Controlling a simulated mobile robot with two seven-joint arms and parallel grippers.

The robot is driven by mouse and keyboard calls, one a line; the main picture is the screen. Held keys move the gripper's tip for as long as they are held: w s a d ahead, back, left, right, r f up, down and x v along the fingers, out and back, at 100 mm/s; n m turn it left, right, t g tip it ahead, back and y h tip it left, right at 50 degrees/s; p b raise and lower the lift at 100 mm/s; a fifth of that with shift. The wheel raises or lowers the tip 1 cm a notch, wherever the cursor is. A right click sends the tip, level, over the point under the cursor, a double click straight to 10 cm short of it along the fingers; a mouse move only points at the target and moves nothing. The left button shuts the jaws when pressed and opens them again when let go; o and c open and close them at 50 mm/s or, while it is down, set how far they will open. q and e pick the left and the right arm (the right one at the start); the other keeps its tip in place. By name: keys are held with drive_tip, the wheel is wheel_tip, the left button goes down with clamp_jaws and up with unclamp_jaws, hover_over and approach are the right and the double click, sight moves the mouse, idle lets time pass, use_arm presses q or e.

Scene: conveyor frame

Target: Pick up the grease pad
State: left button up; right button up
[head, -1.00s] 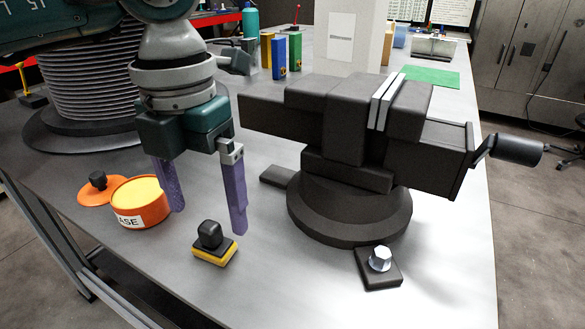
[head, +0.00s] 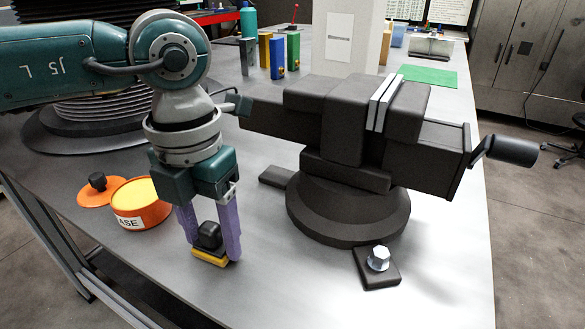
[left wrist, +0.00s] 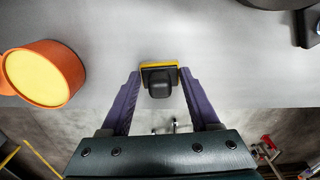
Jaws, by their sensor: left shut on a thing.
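The grease pad (head: 209,257) is a small yellow pad with a black knob on top, near the front edge of the grey table. My left gripper (head: 212,250) points down with its purple fingers on either side of the pad, shut on it. In the left wrist view the pad (left wrist: 159,78) sits between the fingertips (left wrist: 159,76). I cannot tell whether the pad touches the table. My right gripper is not in view.
An open orange grease tin (head: 143,203) stands left of the gripper, its lid (head: 98,190) beside it. A large dark vise (head: 345,140) is close on the right. A block with a hex bolt (head: 378,262) lies in front of the vise. The table front is clear.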

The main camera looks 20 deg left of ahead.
sight(208, 225)
use_arm(q)
drive_tip(key=c, duration=0.6)
drive_tip(key=shift+r, duration=0.15)
drive_tip(key=shift+c, duration=0.2)
wheel_tip(208, 225, up, 20)
drive_tip(key=o, duration=0.8)
drive_tip(key=c, duration=0.6)
